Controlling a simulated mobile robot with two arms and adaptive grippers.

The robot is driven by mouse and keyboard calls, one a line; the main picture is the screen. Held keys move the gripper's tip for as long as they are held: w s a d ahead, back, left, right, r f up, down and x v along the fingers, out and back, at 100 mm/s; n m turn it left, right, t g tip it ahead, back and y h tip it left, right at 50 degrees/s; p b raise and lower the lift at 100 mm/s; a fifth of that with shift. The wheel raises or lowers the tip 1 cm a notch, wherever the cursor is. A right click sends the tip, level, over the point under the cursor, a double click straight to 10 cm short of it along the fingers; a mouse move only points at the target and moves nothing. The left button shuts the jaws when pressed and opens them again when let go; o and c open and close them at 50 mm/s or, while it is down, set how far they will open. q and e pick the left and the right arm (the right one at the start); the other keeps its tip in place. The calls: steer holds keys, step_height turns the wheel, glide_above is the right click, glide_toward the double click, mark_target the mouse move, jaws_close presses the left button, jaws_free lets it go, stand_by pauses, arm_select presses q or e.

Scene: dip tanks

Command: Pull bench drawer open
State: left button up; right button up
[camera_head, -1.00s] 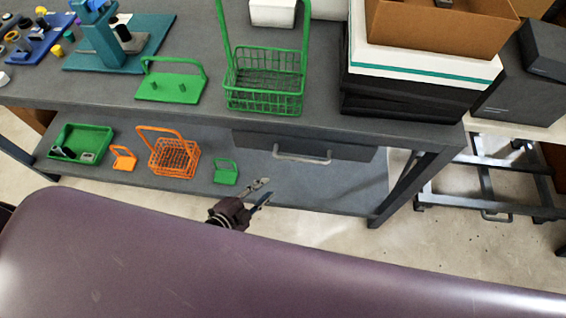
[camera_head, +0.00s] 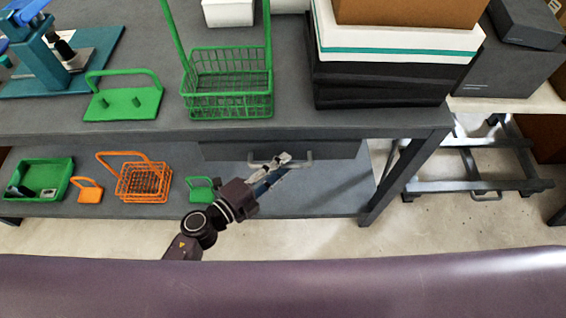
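The bench drawer (camera_head: 335,150) is a dark grey box under the right half of the bench top. Its front looks shut. My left gripper (camera_head: 286,164) reaches up from below, in front of the drawer. Its fingers look parted, one grey and one bluish, and their tips overlap the handle in the picture. I cannot tell whether they touch the handle or stand around it. My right gripper is not in view.
The bench top (camera_head: 295,118) carries a green wire basket (camera_head: 228,106), a green holder (camera_head: 122,104) and stacked black boxes (camera_head: 380,92). The lower shelf holds a green tray (camera_head: 62,178), an orange basket (camera_head: 143,185) and small holders. A bench leg (camera_head: 400,175) stands right of the drawer.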

arm_select(q)
steer(key=shift+w+d, duration=0.35)
steer(key=shift+d, duration=0.05)
jaws_close()
